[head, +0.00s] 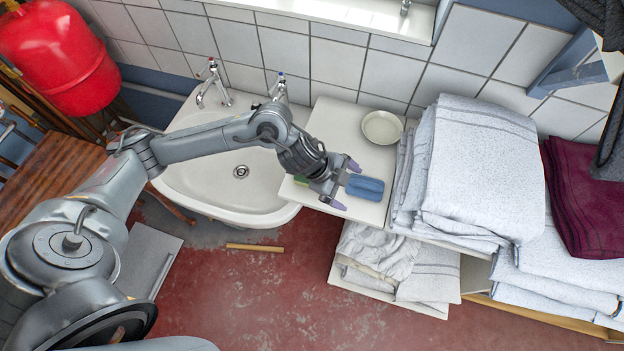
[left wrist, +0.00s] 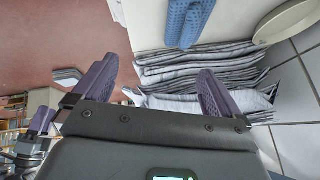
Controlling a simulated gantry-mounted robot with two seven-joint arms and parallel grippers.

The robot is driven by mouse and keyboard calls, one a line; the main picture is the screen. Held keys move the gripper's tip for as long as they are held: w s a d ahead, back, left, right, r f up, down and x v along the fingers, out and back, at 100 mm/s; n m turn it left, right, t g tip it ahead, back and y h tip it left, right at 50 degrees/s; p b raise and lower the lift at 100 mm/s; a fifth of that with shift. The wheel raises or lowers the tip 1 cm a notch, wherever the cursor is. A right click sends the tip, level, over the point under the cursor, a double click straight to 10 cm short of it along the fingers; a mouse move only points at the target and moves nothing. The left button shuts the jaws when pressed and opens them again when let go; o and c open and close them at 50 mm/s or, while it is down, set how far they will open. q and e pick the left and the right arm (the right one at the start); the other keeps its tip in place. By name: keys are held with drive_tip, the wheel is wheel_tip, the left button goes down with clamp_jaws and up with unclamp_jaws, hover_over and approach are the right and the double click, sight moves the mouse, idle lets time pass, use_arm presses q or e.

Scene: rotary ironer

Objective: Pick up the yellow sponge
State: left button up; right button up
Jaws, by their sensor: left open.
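No plainly yellow sponge shows. In the head view a small green piece (head: 301,181) lies on the white shelf top (head: 335,125), partly hidden behind my left gripper; I cannot tell if it is the sponge. My left gripper (head: 346,184) is open and empty above the shelf. A blue sponge-like block (head: 368,188) lies just right of its fingertips. In the left wrist view the open jaws (left wrist: 155,86) have nothing between them, and the blue block (left wrist: 188,22) shows at the top. A purple-fingered gripper (left wrist: 42,120), apparently my right one, shows at the left edge.
A cream dish (head: 382,127) stands on the shelf near the tiled wall. Stacked grey-white towels (head: 480,160) rise right of the shelf. A white sink (head: 205,185) with two taps lies left. Folded cloths (head: 420,285) sit on a lower shelf.

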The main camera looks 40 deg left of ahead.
use_arm(q)
drive_tip(key=a+g, duration=0.1)
drive_tip(key=a, duration=0.4)
drive_tip(key=s+a+n+g+y+b, duration=0.1)
drive_tip(key=a, duration=0.3)
drive_tip(key=a+n+g+y, duration=0.1)
drive_tip(key=a, duration=0.4)
drive_tip(key=shift+s+a+r+b, duration=0.3)
drive_tip(key=shift+r+b, duration=0.05)
drive_tip(key=shift+r, duration=0.05)
drive_tip(key=shift+a+f, duration=0.2)
drive_tip(key=shift+f, duration=0.05)
drive_tip(key=x, duration=0.4)
drive_tip(key=shift+f, duration=0.2)
drive_tip(key=p+x, duration=0.1)
drive_tip(key=x, duration=0.3)
drive_tip(key=shift+w+d, duration=0.1)
drive_tip(key=shift+w, duration=0.05)
drive_tip(key=shift+w+d+f, duration=0.1)
drive_tip(key=shift+d+f, duration=0.05)
drive_tip(key=shift+f, duration=0.5)
use_arm(e)
drive_tip(key=shift+f, duration=0.55)
use_arm(q)
drive_tip(key=c, duration=1.1)
